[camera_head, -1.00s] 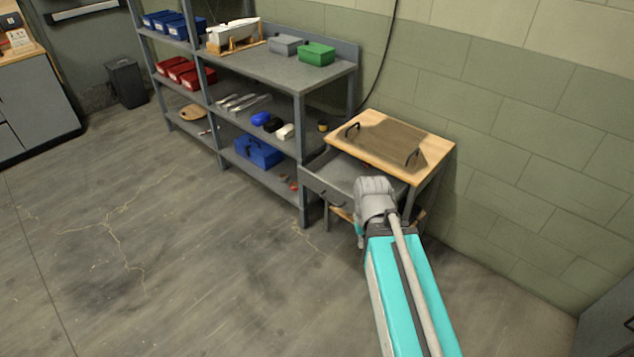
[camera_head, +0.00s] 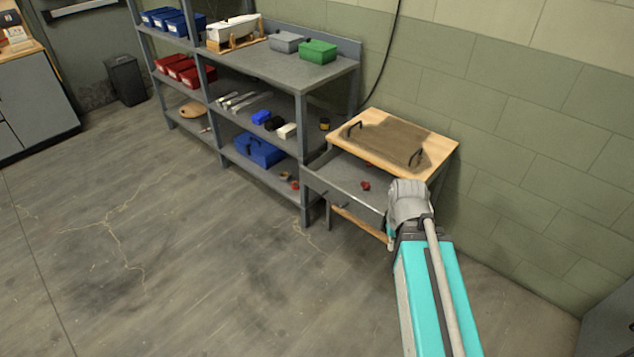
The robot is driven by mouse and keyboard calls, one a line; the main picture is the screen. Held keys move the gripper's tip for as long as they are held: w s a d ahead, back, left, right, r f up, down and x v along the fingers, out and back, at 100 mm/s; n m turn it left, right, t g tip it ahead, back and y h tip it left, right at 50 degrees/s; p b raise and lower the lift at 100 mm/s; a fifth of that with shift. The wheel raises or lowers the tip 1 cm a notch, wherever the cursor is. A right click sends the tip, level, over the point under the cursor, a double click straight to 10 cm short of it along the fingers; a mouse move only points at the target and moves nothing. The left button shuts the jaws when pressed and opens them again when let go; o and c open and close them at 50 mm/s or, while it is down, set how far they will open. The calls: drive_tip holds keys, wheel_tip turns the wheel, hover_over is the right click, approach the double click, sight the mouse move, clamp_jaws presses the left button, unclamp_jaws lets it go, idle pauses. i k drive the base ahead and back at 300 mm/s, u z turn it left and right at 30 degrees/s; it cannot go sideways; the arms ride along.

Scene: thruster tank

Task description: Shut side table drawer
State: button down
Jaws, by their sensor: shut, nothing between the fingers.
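The side table (camera_head: 441,150) has a light wooden top and stands against the wall at the right. Its grey drawer (camera_head: 345,172) is open, pulled out toward the lower left, with its front panel (camera_head: 330,193) facing the open floor. A small red object (camera_head: 365,186) lies inside the drawer. My arm reaches up from the bottom right, and its grey wrist end appears over the drawer's right end, hiding that corner. My gripper's fingers are hidden behind the wrist. I cannot tell whether anything touches the drawer.
A grey shelf unit (camera_head: 281,68) stands close to the drawer's left side, holding bins, tools and a blue toolbox (camera_head: 259,150). The floor (camera_head: 190,260) at left and in front is clear.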

sight(338, 174)
drive_tip(key=z, duration=0.1)
drive_tip(key=i, duration=1)
drive_tip(key=u, duration=0.05)
